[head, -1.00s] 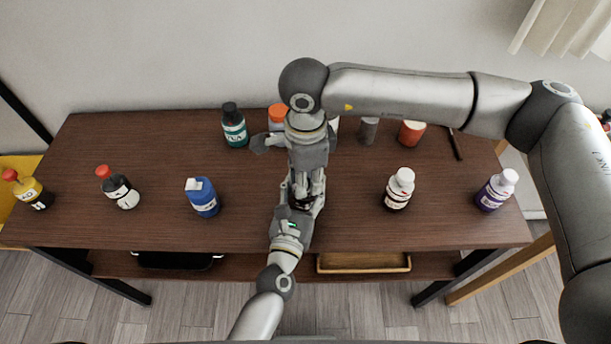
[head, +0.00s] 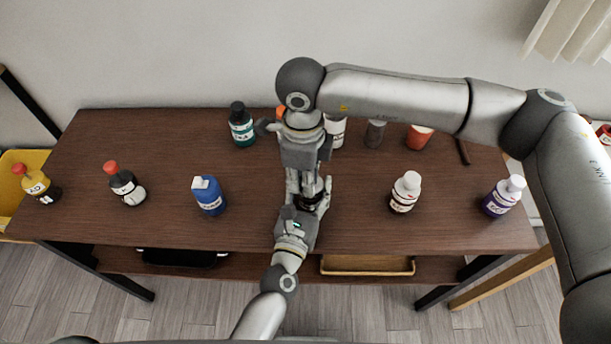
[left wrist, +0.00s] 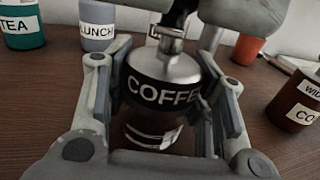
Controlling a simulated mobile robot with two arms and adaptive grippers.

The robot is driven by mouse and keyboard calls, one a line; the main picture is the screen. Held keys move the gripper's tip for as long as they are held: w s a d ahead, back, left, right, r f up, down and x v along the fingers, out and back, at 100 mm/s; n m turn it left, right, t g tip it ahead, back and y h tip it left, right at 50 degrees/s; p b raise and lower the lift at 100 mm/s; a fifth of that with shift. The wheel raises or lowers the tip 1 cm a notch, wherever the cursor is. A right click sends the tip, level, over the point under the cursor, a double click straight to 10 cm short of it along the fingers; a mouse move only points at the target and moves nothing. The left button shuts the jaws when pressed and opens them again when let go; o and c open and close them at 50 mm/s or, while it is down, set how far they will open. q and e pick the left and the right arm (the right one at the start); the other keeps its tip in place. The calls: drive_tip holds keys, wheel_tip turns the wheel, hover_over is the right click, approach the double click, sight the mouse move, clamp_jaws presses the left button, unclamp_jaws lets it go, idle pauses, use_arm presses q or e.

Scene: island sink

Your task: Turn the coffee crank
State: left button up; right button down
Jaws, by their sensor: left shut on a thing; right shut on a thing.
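The coffee grinder (left wrist: 160,90) has a dark body, a black band lettered COFFEE and a silver domed top. It stands upright between the fingers of my left gripper (left wrist: 160,110), which is shut on it. In the head view my left gripper (head: 308,206) reaches up from the bottom centre, and the grinder is mostly hidden. The crank (left wrist: 170,40) shows silver metal and a black part above the dome. My right gripper (head: 308,180) comes down from above and is shut on the crank; its grey parts hide the crank's upper end in the wrist view.
A blue bottle (head: 209,196) stands to the left and a white-capped brown bottle (head: 405,192) to the right. A teal bottle (head: 241,126), a grey container (head: 375,133) and a red one (head: 419,137) stand behind. The wooden tabletop (head: 255,222) is clear near the grippers.

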drive_tip(key=c, duration=1.3)
unclamp_jaws()
drive_tip(key=shift+r, duration=0.1)
wheel_tip(320, 180, up, 12)
